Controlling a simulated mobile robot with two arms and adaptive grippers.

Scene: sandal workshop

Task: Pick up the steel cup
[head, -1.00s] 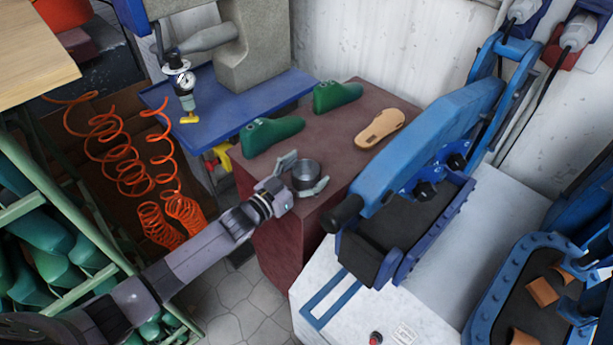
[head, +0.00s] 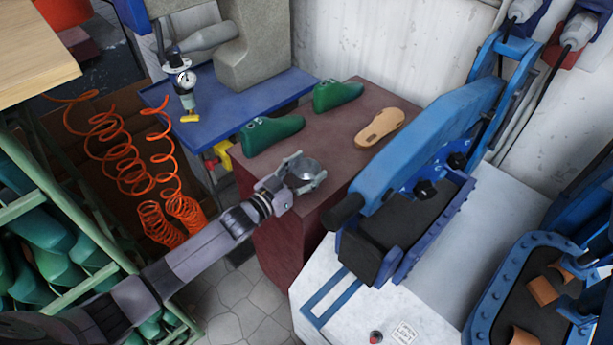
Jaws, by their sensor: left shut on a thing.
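The steel cup (head: 305,170) is a small grey metal cup over the near part of the dark red block-shaped stand (head: 335,140). My left gripper (head: 304,172) reaches in from the lower left, and its two fingers are shut around the cup, one on each side. The cup's open top faces up. Its base is hidden, so I cannot tell whether it still touches the stand. My right gripper is not in view.
Two green shoe lasts (head: 272,134) (head: 337,95) and a tan sole (head: 380,128) lie on the stand. A blue press (head: 430,135) stands close on the right. Orange coiled hoses (head: 130,150) hang at left, beside a green rack (head: 60,210) of lasts.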

